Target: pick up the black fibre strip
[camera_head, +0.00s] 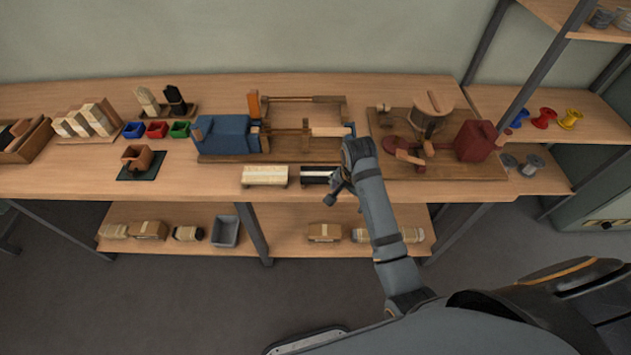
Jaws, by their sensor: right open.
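The black fibre strip (314,178) lies near the front edge of the wooden workbench (215,184), just right of a cream strip (265,175). It is dark with a pale top edge. My right gripper (333,188) is at the black strip's right end, its fingers open. The gripper hides part of that end, and I cannot tell whether it touches the strip. My left gripper does not show.
Behind the strips stand a blue machine (226,134) and, to the right, a red machine (476,140) on wooden boards. Small red, blue and green bins (157,130) stand at the left. A lower shelf (285,236) holds bundles and a grey bin (225,231).

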